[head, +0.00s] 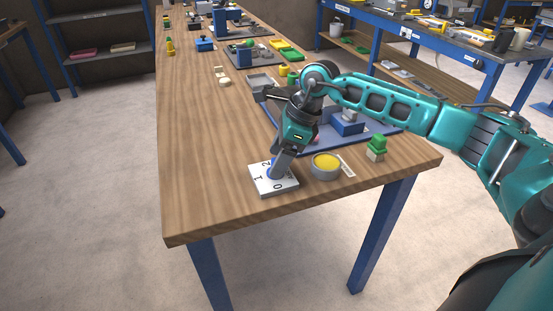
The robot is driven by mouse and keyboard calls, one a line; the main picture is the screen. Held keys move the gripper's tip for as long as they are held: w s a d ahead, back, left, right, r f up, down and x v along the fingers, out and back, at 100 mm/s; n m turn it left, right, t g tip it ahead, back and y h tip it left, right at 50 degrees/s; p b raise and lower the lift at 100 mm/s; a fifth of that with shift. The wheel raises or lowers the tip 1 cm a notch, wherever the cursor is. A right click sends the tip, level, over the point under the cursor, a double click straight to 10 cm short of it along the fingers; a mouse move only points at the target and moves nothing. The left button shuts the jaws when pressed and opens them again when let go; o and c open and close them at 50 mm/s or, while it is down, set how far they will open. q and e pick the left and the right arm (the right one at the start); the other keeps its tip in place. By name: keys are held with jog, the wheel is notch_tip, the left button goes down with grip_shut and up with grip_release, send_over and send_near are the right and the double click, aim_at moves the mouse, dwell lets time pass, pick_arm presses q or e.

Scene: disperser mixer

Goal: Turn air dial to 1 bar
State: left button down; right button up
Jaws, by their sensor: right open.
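The air dial is a white square plate (284,188) with the numbers 0, 1 and 2 printed on it, lying on the wooden table near its front edge. A blue round knob (268,172) shows at its middle, mostly hidden behind my gripper. My right gripper (275,174) points down at the knob, its fingertips at or just above it; I cannot tell whether they touch. It is open. The knob's pointer is hidden, so its setting cannot be read. My left gripper is not in view.
A grey round container with a yellow top (326,162) stands right of the dial. A green block piece (377,146) is farther right. A blue mixer base (385,133) lies behind my gripper. The table (205,190) left of the dial is clear.

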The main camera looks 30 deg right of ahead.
jog(key=shift+w+a+f, duration=0.15)
jog(key=shift+a+f, duration=0.1)
jog(key=shift+f, duration=0.4)
jog(key=shift+c, duration=0.4)
jog(key=c, duration=1)
